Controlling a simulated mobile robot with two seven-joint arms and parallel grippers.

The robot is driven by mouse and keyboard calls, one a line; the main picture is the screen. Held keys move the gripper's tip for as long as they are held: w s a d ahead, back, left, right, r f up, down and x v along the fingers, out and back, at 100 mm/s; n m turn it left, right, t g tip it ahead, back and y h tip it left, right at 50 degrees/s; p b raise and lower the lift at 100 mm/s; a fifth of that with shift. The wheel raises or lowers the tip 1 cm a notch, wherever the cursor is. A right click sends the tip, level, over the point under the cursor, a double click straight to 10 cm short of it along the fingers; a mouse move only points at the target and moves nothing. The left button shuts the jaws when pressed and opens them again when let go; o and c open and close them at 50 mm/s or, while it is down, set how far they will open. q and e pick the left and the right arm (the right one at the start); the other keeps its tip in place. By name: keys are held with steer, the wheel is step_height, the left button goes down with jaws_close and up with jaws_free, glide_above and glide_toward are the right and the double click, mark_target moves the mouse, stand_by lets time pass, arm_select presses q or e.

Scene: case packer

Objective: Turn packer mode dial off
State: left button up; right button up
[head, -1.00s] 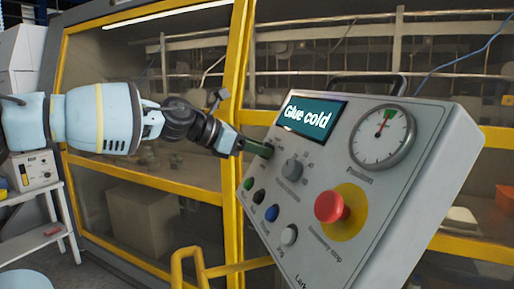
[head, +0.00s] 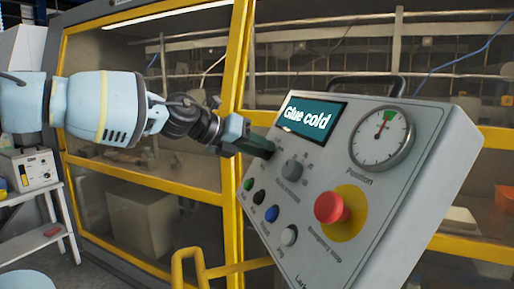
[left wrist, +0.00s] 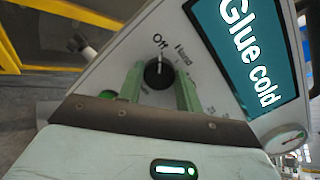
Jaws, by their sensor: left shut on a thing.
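The mode dial (left wrist: 158,74) is a round black knob with a white pointer line on the grey control panel (head: 372,226). In the left wrist view its pointer line points up toward the printed word "Off", with "Hand" printed to the right of it. My left gripper (head: 266,150) reaches the panel's upper left, below the screen. Its green fingers (left wrist: 159,84) stand on either side of the dial and are shut on it. In the head view the fingers hide the dial. My right gripper is not in view.
The panel's screen (head: 311,117) reads "Glue cold". A second selector knob (head: 292,170), several push buttons, a red emergency stop (head: 331,207) and a position gauge (head: 382,138) sit close by. A yellow-framed glazed enclosure (head: 236,180) stands behind.

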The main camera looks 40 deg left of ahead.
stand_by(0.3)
arm_select(q)
steer(key=o, duration=1)
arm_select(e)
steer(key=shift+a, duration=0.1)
arm_select(q)
steer(key=v, duration=0.8)
steer(key=shift+p, duration=0.45)
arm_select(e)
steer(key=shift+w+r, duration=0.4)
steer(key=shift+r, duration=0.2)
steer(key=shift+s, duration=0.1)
